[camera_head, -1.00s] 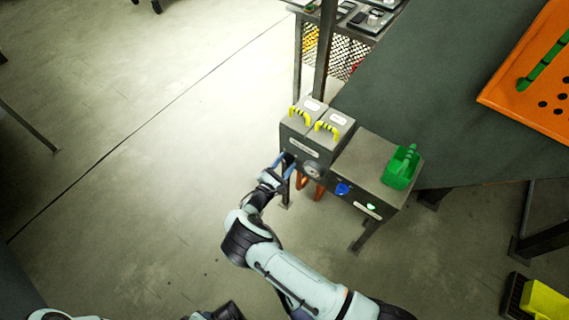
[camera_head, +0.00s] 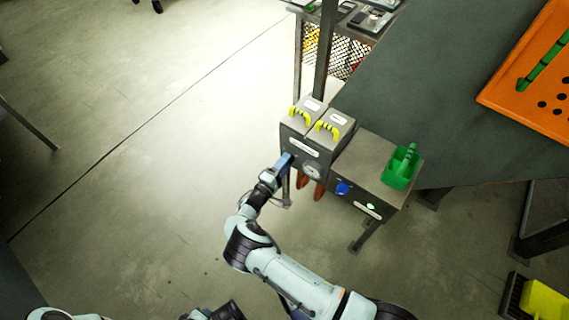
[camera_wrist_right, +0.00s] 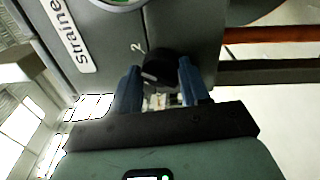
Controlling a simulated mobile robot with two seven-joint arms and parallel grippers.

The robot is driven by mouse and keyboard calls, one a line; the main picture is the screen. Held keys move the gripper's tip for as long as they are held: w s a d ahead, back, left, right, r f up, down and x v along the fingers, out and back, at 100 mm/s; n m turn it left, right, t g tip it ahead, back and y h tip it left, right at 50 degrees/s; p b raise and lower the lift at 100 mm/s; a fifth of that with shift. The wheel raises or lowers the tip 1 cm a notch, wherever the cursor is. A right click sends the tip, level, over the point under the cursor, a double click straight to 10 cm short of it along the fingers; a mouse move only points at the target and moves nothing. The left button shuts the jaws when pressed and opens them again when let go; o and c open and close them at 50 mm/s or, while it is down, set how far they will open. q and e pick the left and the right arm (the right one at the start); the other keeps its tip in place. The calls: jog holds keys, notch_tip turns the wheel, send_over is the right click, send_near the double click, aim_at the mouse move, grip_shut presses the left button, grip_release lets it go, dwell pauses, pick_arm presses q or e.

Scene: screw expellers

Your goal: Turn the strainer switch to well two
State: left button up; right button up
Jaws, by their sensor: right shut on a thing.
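The strainer switch is a black round knob (camera_wrist_right: 160,68) on the front of a grey metal machine (camera_head: 306,138). In the right wrist view it sits between the two blue fingers of my right gripper (camera_wrist_right: 160,84), which is shut on it. A light mark shows on the knob. A white "2" is printed on the panel beside it, near the cut-off "Straine..." label (camera_wrist_right: 67,32). In the head view my right gripper (camera_head: 284,162) meets the machine's left front and hides the knob. My left gripper is not in view.
Two yellow handles (camera_head: 328,127) are on the machine's lids. A gauge (camera_head: 312,171) and a blue knob (camera_head: 342,188) are on its front. A green scoop in a holder (camera_head: 401,170) stands on its right part. Copper-coloured pipes hang below. The floor to the left is clear.

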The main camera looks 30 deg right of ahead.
jog(key=shift+f+m, duration=0.1)
jog(key=shift+m, duration=1.5)
jog(key=shift+g, duration=0.3)
jog(key=o, duration=1)
jog(key=shift+o, duration=0.2)
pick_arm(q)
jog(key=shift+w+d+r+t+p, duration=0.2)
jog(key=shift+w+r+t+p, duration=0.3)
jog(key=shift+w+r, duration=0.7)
pick_arm(e)
jog(key=v, duration=1.3)
jog(key=shift+a, duration=0.25)
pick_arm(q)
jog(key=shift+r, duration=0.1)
